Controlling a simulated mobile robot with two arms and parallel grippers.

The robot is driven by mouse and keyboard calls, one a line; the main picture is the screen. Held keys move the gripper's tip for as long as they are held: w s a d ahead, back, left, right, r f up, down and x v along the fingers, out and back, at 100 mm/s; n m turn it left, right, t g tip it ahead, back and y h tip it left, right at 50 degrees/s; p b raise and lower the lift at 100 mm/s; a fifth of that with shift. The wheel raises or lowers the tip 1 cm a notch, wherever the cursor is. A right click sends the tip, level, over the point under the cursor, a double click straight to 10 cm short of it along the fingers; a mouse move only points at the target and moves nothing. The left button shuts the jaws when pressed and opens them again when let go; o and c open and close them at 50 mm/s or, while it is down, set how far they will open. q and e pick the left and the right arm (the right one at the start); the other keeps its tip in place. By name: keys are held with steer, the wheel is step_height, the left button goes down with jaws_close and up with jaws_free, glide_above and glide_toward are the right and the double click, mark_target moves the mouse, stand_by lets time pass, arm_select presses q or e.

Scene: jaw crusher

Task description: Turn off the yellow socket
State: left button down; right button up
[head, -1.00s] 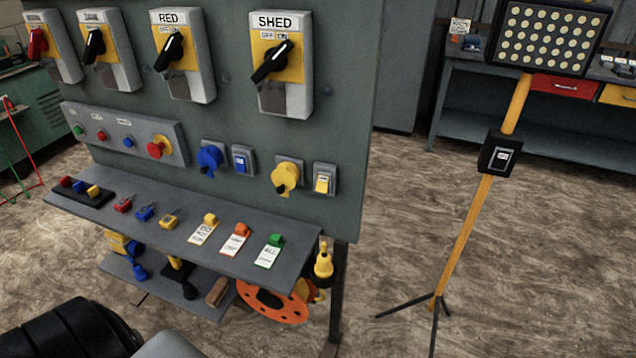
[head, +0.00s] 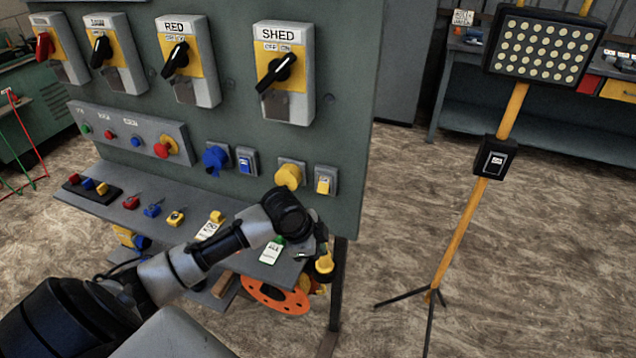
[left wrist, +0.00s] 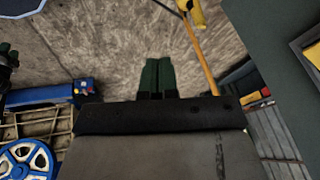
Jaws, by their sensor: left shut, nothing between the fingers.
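The yellow socket (head: 289,176) is on the grey-green panel, right of the blue socket (head: 215,158). A yellow rocker switch (head: 323,186) in a grey frame sits just to its right. My left arm reaches in from the lower left, and my left gripper (head: 308,246) is below the yellow socket and switch, apart from them, near the shelf's right end. The wrist partly hides the gripper in the head view. In the left wrist view its dark green fingers (left wrist: 157,76) are together with nothing between them. My right gripper is in neither view.
A shelf (head: 190,197) with padlocks and tags juts out below the sockets. A yellow plug (head: 324,265) hangs at its right end. Rotary switches, one labelled SHED (head: 284,72), are above. A lamp stand (head: 457,235) stands right; floor between is clear.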

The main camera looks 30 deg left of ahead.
arm_select(q)
steer(key=w+a+r+m, duration=0.1)
steer(key=w+a+r, duration=0.2)
steer(key=a+r, duration=0.2)
steer(key=w+a+r+m+t, duration=0.1)
steer(key=w+a+r, duration=0.2)
steer(key=r, duration=0.6)
steer(key=a, duration=0.2)
steer(key=shift+w+a, duration=0.2)
steer(key=shift+a, duration=0.15)
steer(key=shift+w+f, duration=0.1)
steer(key=p, duration=0.2)
glide_toward(318, 186)
steer(key=s+d+f, duration=0.1)
steer(key=d+f, duration=0.3)
steer(key=shift+w+a+f+p, duration=0.15)
steer(key=shift+w+f+p, duration=0.05)
steer(key=shift+w+f, duration=0.6)
steer(key=shift+w+a+f+p, duration=0.2)
steer(key=shift+w+f, duration=0.45)
steer(key=shift+w, duration=0.25)
